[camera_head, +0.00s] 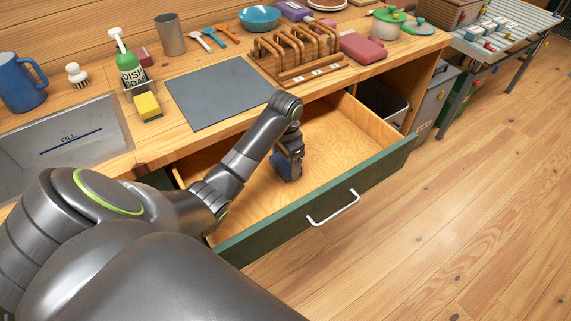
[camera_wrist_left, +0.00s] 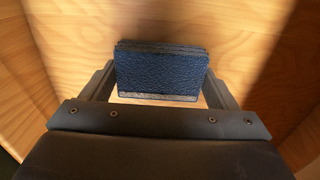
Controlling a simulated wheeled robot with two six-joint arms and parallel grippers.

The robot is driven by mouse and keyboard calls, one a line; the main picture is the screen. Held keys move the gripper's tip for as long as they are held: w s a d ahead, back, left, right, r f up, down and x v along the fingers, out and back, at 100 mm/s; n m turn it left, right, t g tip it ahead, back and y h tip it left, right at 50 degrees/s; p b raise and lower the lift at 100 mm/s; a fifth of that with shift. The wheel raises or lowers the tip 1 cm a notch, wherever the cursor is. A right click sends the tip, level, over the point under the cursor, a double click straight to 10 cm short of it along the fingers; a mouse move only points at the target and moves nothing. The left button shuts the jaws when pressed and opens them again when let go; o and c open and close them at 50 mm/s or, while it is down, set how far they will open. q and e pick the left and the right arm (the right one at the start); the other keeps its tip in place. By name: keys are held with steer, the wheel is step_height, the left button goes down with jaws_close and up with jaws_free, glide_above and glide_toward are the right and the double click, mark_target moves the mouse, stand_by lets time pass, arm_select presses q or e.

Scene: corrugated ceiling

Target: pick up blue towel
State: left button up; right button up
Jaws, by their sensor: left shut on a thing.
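The blue towel (camera_wrist_left: 160,72) is a folded, dark blue, textured block with a pale edge, seen in the left wrist view between my two fingers. It also shows in the head view (camera_head: 287,168), partly hidden by my gripper. My left gripper (camera_wrist_left: 158,88) is shut on the towel, with a finger at each side of it. In the head view my left gripper (camera_head: 289,155) points down into the open drawer (camera_head: 340,135). I cannot tell whether the towel touches the drawer floor. My right gripper does not show.
The drawer's green front (camera_head: 310,205) with its handle (camera_head: 333,207) stands pulled out. On the counter are a grey mat (camera_head: 215,95), a wooden rack (camera_head: 300,55), a soap bottle (camera_head: 130,68), a sponge (camera_head: 148,106) and a sink (camera_head: 65,140). The drawer's right part is empty.

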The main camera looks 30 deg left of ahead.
mark_target(285, 162)
arm_select(q)
step_height(285, 162, up, 5)
steer(key=shift+w+r+p, duration=0.1)
steer(key=shift+r+p, duration=0.1)
steer(key=shift+p, duration=0.3)
step_height(285, 162, up, 3)
steer(key=p, duration=0.3)
steer(key=shift+r, duration=0.15)
steer(key=shift+r+p, duration=0.7)
steer(key=shift+p, duration=0.15)
